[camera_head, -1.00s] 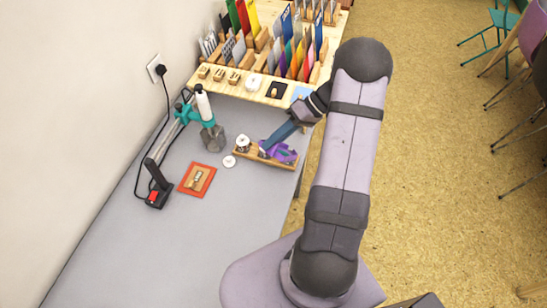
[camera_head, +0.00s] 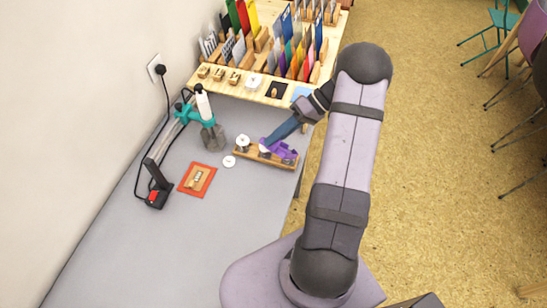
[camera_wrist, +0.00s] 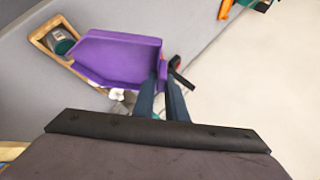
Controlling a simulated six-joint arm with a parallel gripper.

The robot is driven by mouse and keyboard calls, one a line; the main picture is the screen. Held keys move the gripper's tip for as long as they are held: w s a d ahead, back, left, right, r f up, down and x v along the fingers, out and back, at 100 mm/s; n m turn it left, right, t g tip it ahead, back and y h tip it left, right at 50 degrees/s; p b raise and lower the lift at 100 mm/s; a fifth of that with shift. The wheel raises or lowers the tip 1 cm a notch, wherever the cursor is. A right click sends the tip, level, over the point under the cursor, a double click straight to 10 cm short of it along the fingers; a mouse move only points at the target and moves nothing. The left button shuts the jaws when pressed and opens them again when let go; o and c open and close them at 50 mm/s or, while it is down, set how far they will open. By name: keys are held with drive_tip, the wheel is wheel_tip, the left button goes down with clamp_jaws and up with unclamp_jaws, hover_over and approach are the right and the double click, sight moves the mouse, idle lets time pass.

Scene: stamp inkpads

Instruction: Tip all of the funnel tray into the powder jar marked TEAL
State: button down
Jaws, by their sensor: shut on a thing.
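My gripper (camera_head: 268,144) is shut on the purple funnel tray (camera_head: 285,149) and holds it over the right part of a wooden jar rack (camera_head: 245,155). In the wrist view, dark fingers (camera_wrist: 160,92) pinch one end of the tray (camera_wrist: 118,60). I see no powder on the tray's visible purple surface, and I cannot tell its exact tilt. An open-looking jar with a teal band (camera_wrist: 62,46) stands in the rack beside the tray's far end. A white-topped jar (camera_head: 242,142) stands at the rack's left end. Jar markings are unreadable.
A white disc (camera_head: 229,161) lies left of the rack. A teal-and-grey stand (camera_head: 210,132), an orange mat (camera_head: 197,180) and a red-buttoned device (camera_head: 157,197) are farther left. A wooden shelf (camera_head: 235,88) with stamps and cards is behind. The grey table's front is clear.

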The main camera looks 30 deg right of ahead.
sight(269, 149)
drive_tip(key=shift+a+f, duration=0.1)
drive_tip(key=shift+a, duration=0.05)
idle(0.3)
drive_tip(key=shift+s+a+f+n+t+h+b, duration=0.2)
drive_tip(key=shift+s+a+f+h+b, duration=0.15)
drive_tip(key=shift+a+f+h+b, duration=0.4)
drive_tip(key=shift+s+a+f+n+t+h+b, duration=0.2)
drive_tip(key=shift+s+a+f+h+b, duration=0.15)
drive_tip(key=shift+a+f+h+b, duration=0.35)
drive_tip(key=shift+a+r+h, duration=0.2)
drive_tip(key=shift+h, duration=0.05)
drive_tip(key=a+h+b, duration=0.1)
drive_tip(key=s+a+t+h+b, duration=0.1)
drive_tip(key=b, duration=0.1)
drive_tip(key=shift+a+n+h, duration=0.1)
drive_tip(key=shift+n+h, duration=0.2)
drive_tip(key=shift+f, duration=0.1)
drive_tip(key=shift+s+a+n+t+h+b, duration=0.2)
drive_tip(key=shift+a+t+h, duration=0.15)
drive_tip(key=shift+h, duration=0.35)
drive_tip(key=shift+s+a+n+t+h+b, duration=0.1)
drive_tip(key=shift+a+t+h+b, duration=0.2)
drive_tip(key=shift+h, duration=0.4)
drive_tip(key=shift+a, duration=0.1)
